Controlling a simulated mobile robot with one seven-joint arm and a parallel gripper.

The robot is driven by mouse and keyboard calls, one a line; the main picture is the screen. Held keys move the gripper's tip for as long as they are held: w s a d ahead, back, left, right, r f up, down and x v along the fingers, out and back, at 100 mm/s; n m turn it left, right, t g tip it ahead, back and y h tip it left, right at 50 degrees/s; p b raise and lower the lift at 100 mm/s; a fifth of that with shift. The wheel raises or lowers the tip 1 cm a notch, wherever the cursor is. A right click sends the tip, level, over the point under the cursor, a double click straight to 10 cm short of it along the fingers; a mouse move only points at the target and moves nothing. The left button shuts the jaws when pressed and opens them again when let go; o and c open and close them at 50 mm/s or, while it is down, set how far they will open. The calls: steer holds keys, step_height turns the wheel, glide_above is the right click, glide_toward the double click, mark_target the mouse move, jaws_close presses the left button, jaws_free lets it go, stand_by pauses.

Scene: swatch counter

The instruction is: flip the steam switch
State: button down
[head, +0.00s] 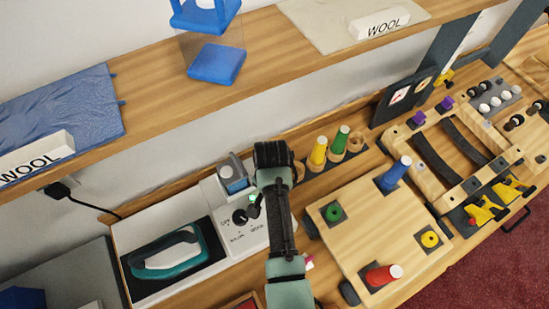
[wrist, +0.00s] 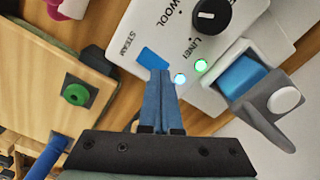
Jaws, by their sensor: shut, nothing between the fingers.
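The steam switch (wrist: 152,57) is a small blue rectangle beside the printed word STEAM on a white control panel (wrist: 125,45). My gripper (wrist: 160,72) is shut and empty, its blue fingertips right at the near edge of the switch in the wrist view. I cannot tell whether they touch it. Two small lights, one bluish white (wrist: 180,78) and one green (wrist: 201,65), glow beside the fingers. In the head view my arm covers the switch; the panel (head: 262,238) shows beside my arm.
A teal iron (head: 168,252) rests at the left. A wooden board with coloured pegs (head: 350,225) stands close on the right. A shelf (head: 160,95) runs above the counter.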

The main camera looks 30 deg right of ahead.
steer(key=shift+f+b, duration=0.65)
steer(key=shift+f, duration=0.35)
stand_by(0.6)
steer(key=shift+r, duration=0.15)
step_height(320, 180, up, 7)
steer(key=p, duration=0.7)
stand_by(0.6)
